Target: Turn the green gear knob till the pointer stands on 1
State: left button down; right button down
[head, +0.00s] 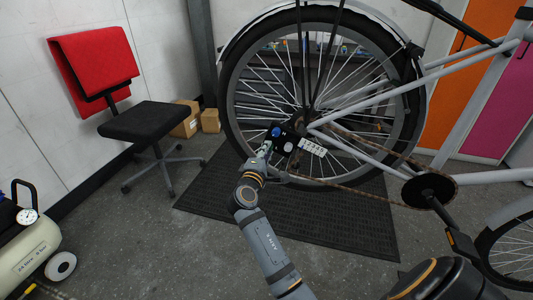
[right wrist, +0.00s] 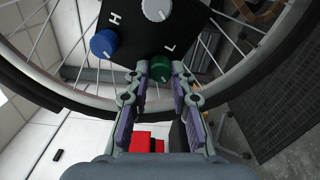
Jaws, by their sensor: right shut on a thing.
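The black control panel (right wrist: 140,30) is fixed by the rear wheel and carries a blue knob (right wrist: 103,43), a white knob (right wrist: 156,9) and the green gear knob (right wrist: 159,68). My right gripper (right wrist: 160,72) has its two fingers on either side of the green knob and is shut on it. In the head view the right gripper (head: 266,149) reaches the panel's left lower edge, and I cannot make out the green knob there. The blue knob (head: 276,131) is just above it. Which number the green knob's pointer stands on cannot be read. My left gripper is not seen.
The rear wheel's spokes and tyre (head: 232,110) lie close around the panel. A white numbered strip (head: 312,147) is right of the panel. The chain and crank (head: 430,190) are further right. A chair (head: 155,121) and compressor (head: 30,250) stand left on open floor.

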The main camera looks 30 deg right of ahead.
dwell(0.3)
jog(key=c, duration=1.1)
grip_release()
jog(key=shift+c, duration=0.2)
